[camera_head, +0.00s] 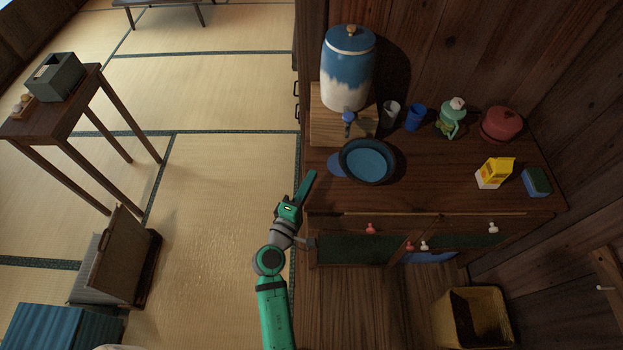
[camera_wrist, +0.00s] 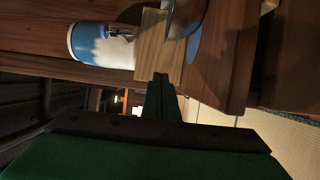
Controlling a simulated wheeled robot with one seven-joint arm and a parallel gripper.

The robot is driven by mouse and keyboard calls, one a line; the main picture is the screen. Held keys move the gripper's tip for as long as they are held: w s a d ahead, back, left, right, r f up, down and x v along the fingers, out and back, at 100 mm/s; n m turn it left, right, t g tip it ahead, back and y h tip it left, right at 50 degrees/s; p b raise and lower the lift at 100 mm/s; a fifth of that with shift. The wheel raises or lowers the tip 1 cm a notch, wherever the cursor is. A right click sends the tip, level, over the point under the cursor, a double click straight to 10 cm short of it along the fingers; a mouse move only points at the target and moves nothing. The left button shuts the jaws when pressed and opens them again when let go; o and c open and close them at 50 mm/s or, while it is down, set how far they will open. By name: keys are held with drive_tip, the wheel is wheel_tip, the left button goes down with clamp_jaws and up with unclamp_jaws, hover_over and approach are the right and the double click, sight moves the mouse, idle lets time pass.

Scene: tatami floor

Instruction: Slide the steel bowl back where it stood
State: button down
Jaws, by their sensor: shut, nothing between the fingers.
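The bowl (camera_head: 368,175) stands upright on the dark wooden cabinet top, near its left front part; its rim looks dark and its inside looks blue. A grey metallic edge of it shows at the top of the wrist view (camera_wrist: 183,18). A flat blue patch (camera_head: 336,165) shows beside and partly under the bowl on its left. My gripper (camera_head: 311,175) is shut and empty, just left of the cabinet's left edge, apart from the bowl. Its dark green fingers also show in the wrist view (camera_wrist: 161,88). The bowl's underside is hidden.
A blue and white dispenser (camera_head: 348,70) with a tap stands on a wooden board (camera_head: 322,130) behind the bowl. Cups, a green pump bottle (camera_head: 451,122), a red pot (camera_head: 501,125), a yellow carton (camera_head: 494,173) and a sponge (camera_head: 537,182) stand right. The cabinet front between bowl and carton is clear.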

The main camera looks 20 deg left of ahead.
drive_tip(key=w, duration=0.5)
drive_tip(key=w+d, duration=0.1)
drive_tip(key=w, duration=0.1)
drive_tip(key=shift+w, duration=0.35)
drive_tip(key=shift+d, duration=1.2)
drive_tip(key=shift+w+d, duration=0.25)
drive_tip(key=shift+d, duration=0.3)
drive_tip(key=shift+s, duration=0.1)
